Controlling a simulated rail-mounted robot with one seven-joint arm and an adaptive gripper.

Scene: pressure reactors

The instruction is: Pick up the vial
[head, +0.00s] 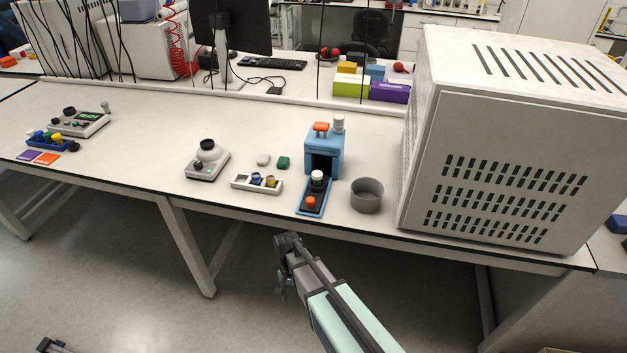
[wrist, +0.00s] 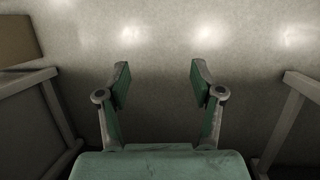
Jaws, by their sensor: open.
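Several small vial-like pieces stand on the bench, and I cannot tell for sure which is the vial. A white-capped one (head: 317,179) stands upright on the front slide of a blue press-like device (head: 325,150). Small blue and yellow capped pieces (head: 257,180) sit in a white rack (head: 241,183) left of it. My gripper (head: 283,284) is in front of the bench and below its edge, apart from all of these. In the wrist view my gripper (wrist: 161,82) is open and empty, with only floor between its fingers.
A grey round cup (head: 367,195) stands right of the blue device, beside a large vented grey box (head: 510,150). A stirrer-like device (head: 208,158) is left of the rack. The bench's front edge (head: 240,212) lies between my gripper and the objects. Bench legs (wrist: 285,120) flank the wrist view.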

